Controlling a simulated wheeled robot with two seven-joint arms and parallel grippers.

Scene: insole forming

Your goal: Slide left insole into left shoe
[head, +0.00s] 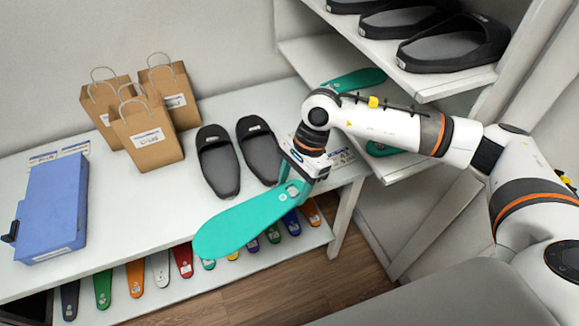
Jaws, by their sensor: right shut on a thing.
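My right gripper (296,181) is shut on the heel end of a teal insole (240,225). The insole is held out level in the air over the table's front edge, its wide toe end pointing left and toward me. A pair of dark grey slip-on shoes stands on the white table. The left shoe (218,163) is fully in view, to the upper left of the gripper. The right shoe (258,152) is close behind the gripper. The held insole is apart from both shoes. My left gripper is not in view.
Paper bags (146,135) and a blue box-like device (51,208) stand on the white table (130,215). A lower shelf holds several coloured insoles (136,277). At right, a rack carries dark shoes (455,42) and another teal insole (356,80). Table space between device and shoes is clear.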

